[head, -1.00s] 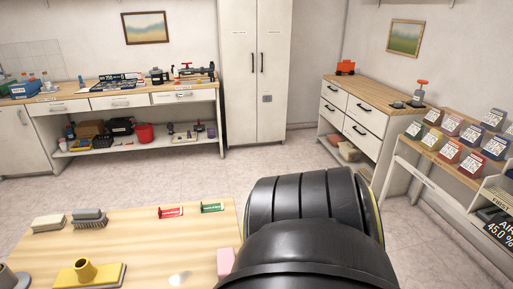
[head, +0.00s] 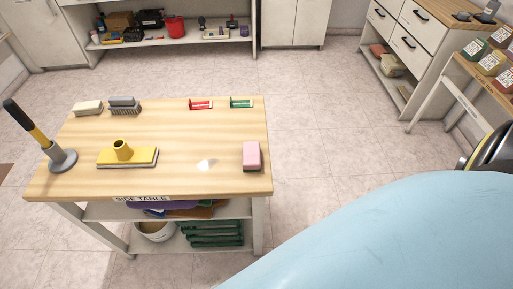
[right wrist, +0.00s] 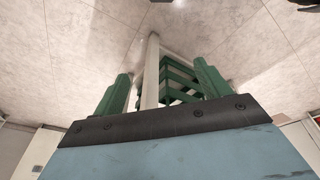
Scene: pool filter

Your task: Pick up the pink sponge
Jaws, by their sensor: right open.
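The pink sponge (head: 251,155) sits in the head view on the right end of the wooden side table (head: 190,180), close to its right edge. Nothing touches it. My right gripper (right wrist: 163,84) shows in the right wrist view with its two green fingers spread apart and nothing between them. The sponge does not show in that view. In the head view my light blue arm part covers the lower right, and the right gripper itself is out of sight. My left gripper is in neither view.
The table also holds a yellow squeegee-like head (head: 128,157), a plunger-like tool (head: 62,158), brushes (head: 124,105), a red item (head: 201,103) and a green item (head: 241,102). Green crates (head: 212,236) and a bucket (head: 155,231) are on its lower shelf. Floor right of the table is clear.

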